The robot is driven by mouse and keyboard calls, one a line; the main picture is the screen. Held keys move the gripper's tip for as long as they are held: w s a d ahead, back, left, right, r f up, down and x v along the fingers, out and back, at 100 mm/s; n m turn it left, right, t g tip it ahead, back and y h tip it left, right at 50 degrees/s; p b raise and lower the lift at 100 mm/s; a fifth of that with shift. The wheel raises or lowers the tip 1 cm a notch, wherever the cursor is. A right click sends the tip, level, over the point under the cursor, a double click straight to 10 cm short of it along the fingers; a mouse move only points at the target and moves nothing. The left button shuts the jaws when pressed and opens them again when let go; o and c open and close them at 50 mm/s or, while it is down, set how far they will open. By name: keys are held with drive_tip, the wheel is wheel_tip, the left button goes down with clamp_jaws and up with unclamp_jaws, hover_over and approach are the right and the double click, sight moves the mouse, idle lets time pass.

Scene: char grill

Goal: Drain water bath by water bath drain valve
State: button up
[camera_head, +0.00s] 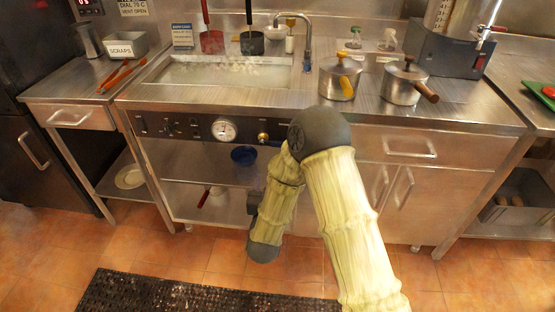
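The water bath (220,88) is a steel basin set into the counter, with cloudy water (225,68) in it. Below its front edge, a dark panel carries a round dial gauge (223,131). Right of the gauge is a small brass fitting (263,137), which looks like the drain valve; its lever position is too small to tell. My pale, sleeved arm rises from the bottom right to a dark elbow right of the fitting, then bends down in front of the lower shelf.
Two lidded steel pots (405,82) stand right of the tap (307,45). Red tongs (122,76) lie on the left counter. A blue bowl (244,155) is under the bath. A dark mat (190,295) lies on the tiled floor (230,262).

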sight(273, 143)
drive_tip(key=shift+s+f+t, duration=0.3)
drive_tip(key=shift+f, duration=0.1)
drive_tip(key=shift+w+a, duration=0.1)
drive_tip(key=w, duration=1.7)
drive_tip(key=shift+d, duration=0.3)
drive_tip(key=shift+w, duration=0.1)
drive_tip(key=c, duration=1.1)
